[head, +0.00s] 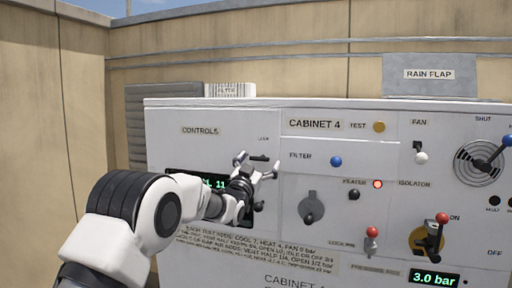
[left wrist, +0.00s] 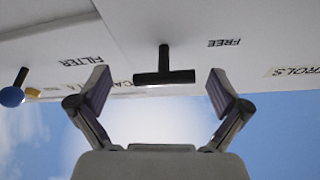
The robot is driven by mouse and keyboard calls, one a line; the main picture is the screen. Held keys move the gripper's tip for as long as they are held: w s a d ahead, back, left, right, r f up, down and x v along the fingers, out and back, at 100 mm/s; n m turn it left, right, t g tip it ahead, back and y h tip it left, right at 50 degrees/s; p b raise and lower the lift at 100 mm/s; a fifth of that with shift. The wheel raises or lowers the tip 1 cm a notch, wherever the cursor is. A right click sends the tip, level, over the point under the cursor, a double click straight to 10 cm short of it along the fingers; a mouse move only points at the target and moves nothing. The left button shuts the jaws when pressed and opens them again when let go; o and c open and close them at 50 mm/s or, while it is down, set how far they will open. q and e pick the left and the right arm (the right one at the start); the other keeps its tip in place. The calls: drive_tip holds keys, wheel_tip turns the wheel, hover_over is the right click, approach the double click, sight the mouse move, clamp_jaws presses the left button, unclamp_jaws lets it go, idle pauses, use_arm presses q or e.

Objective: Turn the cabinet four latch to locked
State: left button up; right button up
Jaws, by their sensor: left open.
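A black T-shaped latch handle (left wrist: 164,76) stands out from the white cabinet (head: 215,115). In the left wrist view its bar lies crosswise, with the word FREE printed beside it. In the head view the handle (head: 258,158) shows as a small dark bar below a label too small to read. My left gripper (head: 258,167) is open in front of the handle. In the left wrist view my left gripper (left wrist: 160,86) has one finger on each side of the bar, apart from it. My right gripper is not in view.
A blue filter knob (head: 336,161), a grey rotary knob (head: 311,208), a red-tipped lever (head: 372,240) and an isolator handle (head: 432,238) stand out to the right. My left arm covers part of a green display (head: 214,184). A tan wall rises behind.

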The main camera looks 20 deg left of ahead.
use_arm(q)
drive_tip(key=shift+d, duration=0.1)
drive_tip(key=shift+a+f, duration=0.1)
drive_tip(key=shift+a, duration=0.15)
drive_tip(key=c, duration=0.5)
drive_tip(key=shift+a, duration=0.1)
drive_tip(key=c, duration=0.7)
drive_tip(key=shift+o, duration=0.2)
